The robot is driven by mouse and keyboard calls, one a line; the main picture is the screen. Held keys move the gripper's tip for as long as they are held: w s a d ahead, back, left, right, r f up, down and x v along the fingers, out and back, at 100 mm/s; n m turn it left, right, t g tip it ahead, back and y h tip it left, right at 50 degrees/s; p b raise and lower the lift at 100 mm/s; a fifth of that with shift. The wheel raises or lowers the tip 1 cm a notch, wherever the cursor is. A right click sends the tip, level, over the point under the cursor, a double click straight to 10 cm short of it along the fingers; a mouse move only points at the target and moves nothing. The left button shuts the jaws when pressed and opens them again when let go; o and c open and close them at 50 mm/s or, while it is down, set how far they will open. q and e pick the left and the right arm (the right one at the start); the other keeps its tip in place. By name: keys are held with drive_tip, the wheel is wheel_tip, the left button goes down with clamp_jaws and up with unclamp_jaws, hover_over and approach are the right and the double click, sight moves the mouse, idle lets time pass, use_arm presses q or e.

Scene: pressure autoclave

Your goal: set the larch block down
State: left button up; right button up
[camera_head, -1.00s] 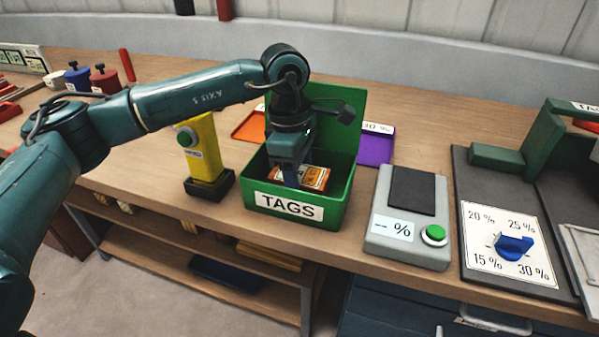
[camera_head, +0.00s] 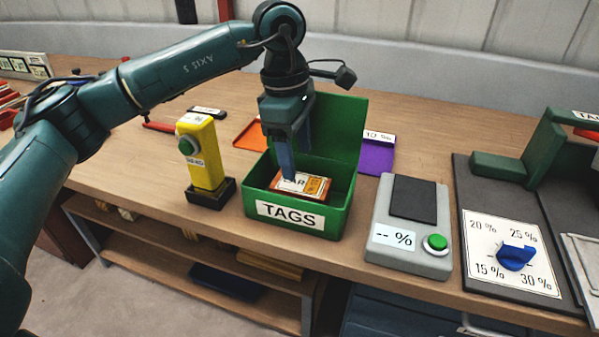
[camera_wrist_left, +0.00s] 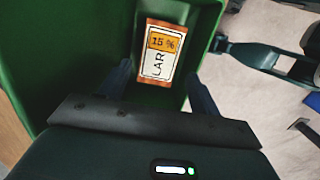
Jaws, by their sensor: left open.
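The larch block (camera_head: 313,190) lies in the green box marked "TAGS" (camera_head: 291,217), with a white label starting "LAR" and an orange tag. In the left wrist view the block (camera_wrist_left: 160,62) shows "15 %" on the orange tag, inside the green box (camera_wrist_left: 60,50). My left gripper (camera_head: 297,165) is open, pointing down above the block. In the left wrist view its fingers (camera_wrist_left: 158,88) stand apart on either side of the block's near end, not closed on it. My right gripper is not in view.
A yellow post with a green button (camera_head: 203,155) stands left of the box. A grey meter (camera_head: 410,218) reading "-- %" stands right. Behind are an orange tray (camera_head: 250,135) and a purple tray (camera_head: 376,159). A dial board (camera_head: 510,250) lies far right.

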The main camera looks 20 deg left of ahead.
use_arm(q)
drive_tip(key=r, duration=0.5)
drive_tip(key=shift+a, duration=0.3)
